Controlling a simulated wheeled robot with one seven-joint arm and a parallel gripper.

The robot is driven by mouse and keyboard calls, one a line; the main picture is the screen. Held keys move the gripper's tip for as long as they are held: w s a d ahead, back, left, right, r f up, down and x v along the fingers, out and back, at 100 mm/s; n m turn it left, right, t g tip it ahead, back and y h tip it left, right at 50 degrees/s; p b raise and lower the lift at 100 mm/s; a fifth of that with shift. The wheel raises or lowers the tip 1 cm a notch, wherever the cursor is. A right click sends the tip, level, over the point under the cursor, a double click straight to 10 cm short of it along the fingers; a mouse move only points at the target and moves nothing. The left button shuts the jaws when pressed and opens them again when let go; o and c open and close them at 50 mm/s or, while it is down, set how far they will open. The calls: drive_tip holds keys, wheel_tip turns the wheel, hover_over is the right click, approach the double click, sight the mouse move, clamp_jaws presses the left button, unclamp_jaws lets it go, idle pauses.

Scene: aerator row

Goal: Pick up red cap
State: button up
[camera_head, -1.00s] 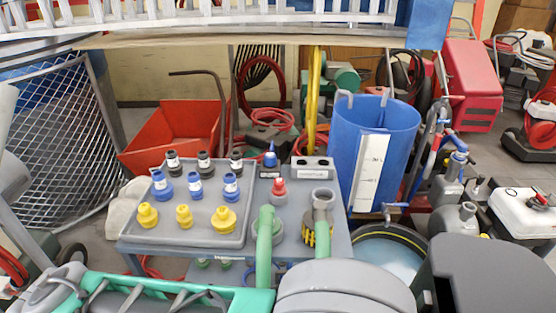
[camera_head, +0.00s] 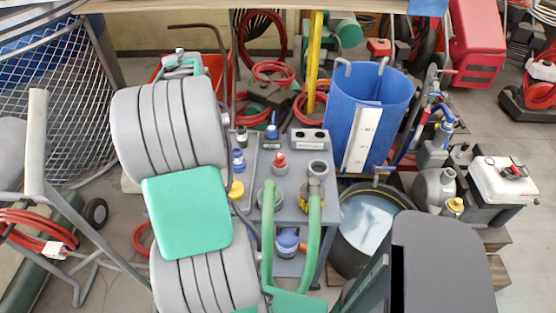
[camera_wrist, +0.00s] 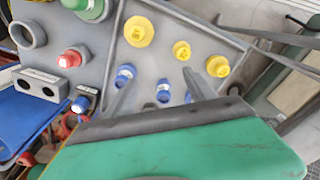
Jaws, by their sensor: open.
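The red cap (camera_head: 279,160) stands upright on the grey table, just right of the tray, in a pale round base. In the wrist view the red cap (camera_wrist: 73,58) is at the left, near a grey block with two holes (camera_wrist: 42,84). My gripper (camera_wrist: 160,92) is open and empty, its two grey fingers spread over the tray among blue caps, to the right of the red cap and apart from it. In the head view my arm covers most of the tray and hides the fingers.
The grey tray (camera_wrist: 150,60) holds yellow caps (camera_wrist: 182,50) and blue caps. The two-hole block (camera_head: 309,139), a small blue-topped bottle (camera_head: 272,130) and a grey ring (camera_head: 317,170) stand around the red cap. A tall blue bin (camera_head: 392,108) is behind right.

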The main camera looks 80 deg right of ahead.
drive_tip(key=s+d+f+m, duration=0.2)
drive_tip(key=s+d+f, duration=0.1)
drive_tip(key=s+d, duration=0.5)
drive_tip(key=m, duration=0.2)
hover_over(280, 155)
drive_tip(key=shift+w+f+y, duration=0.15)
drive_tip(key=shift+w+f, duration=0.1)
drive_tip(key=shift+f, duration=0.2)
drive_tip(key=shift+w+f+y, duration=0.15)
drive_tip(key=shift+w+f, duration=0.05)
drive_tip(key=shift+f, duration=0.25)
drive_tip(key=shift+s+d+f, duration=0.25)
drive_tip(key=shift+s+f, duration=0.1)
drive_tip(key=shift+s, duration=0.25)
drive_tip(key=f, duration=0.2)
drive_tip(key=f+p, duration=0.1)
drive_tip(key=f, duration=0.3)
drive_tip(key=shift+w+a+f, duration=0.15)
drive_tip(key=shift+a+f, duration=0.05)
drive_tip(key=shift+a, duration=0.1)
drive_tip(key=shift+d+f, duration=0.1)
drive_tip(key=shift+f, duration=0.35)
drive_tip(key=shift+c, duration=0.3)
clamp_jaws()
